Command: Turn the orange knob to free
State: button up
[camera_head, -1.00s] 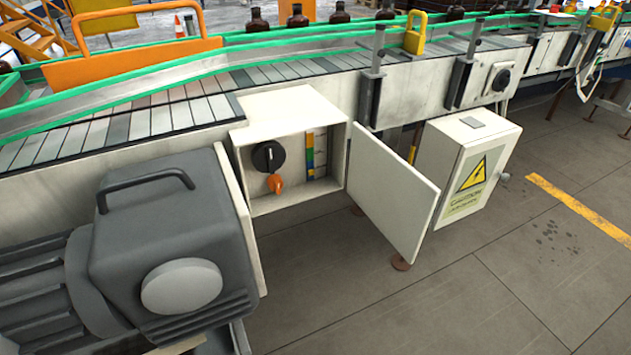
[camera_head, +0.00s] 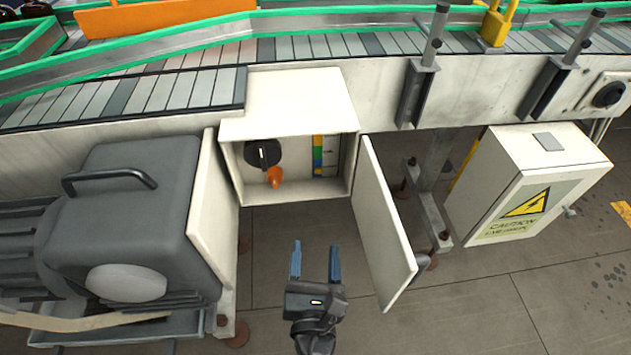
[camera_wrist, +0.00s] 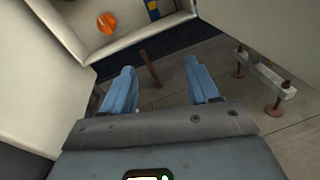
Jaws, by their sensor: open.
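The orange knob (camera_head: 275,177) is inside the open white box (camera_head: 299,194) under the conveyor, just below and right of a black rotary knob (camera_head: 263,154). The knob also shows near the top of the wrist view (camera_wrist: 107,23), partly lit and unobstructed. My gripper (camera_head: 315,262) is open and empty, with its two blue fingers apart. In the head view it appears below the box opening, to the right of the knob, and apart from it. In the wrist view the fingers (camera_wrist: 161,88) have only floor and a rusty foot between them.
The box's open door (camera_head: 382,222) hangs to the right of my gripper. A pale panel (camera_head: 208,190) and a grey motor (camera_head: 140,215) stand at the left. A caution-labelled cabinet (camera_head: 525,185) is farther right. Bare floor (camera_head: 480,310) lies in front.

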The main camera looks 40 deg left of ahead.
aim_at(274, 184)
jog(key=w+a+r+n, duration=0.1)
jog(key=a, duration=0.3)
jog(key=a+r+n+y, duration=0.1)
jog(key=a+r+n, duration=0.1)
jog(key=a, duration=0.3)
jog(key=w+a+r+n, duration=0.1)
jog(key=a+n, duration=0.1)
jog(key=a, duration=0.3)
jog(key=shift+w+r+y+b, duration=0.15)
jog(key=shift+w+y+b, duration=0.15)
jog(key=shift+y, duration=0.1)
jog(key=shift+x, duration=0.8)
jog(key=shift+d, duration=0.1)
jog(key=c, duration=1)
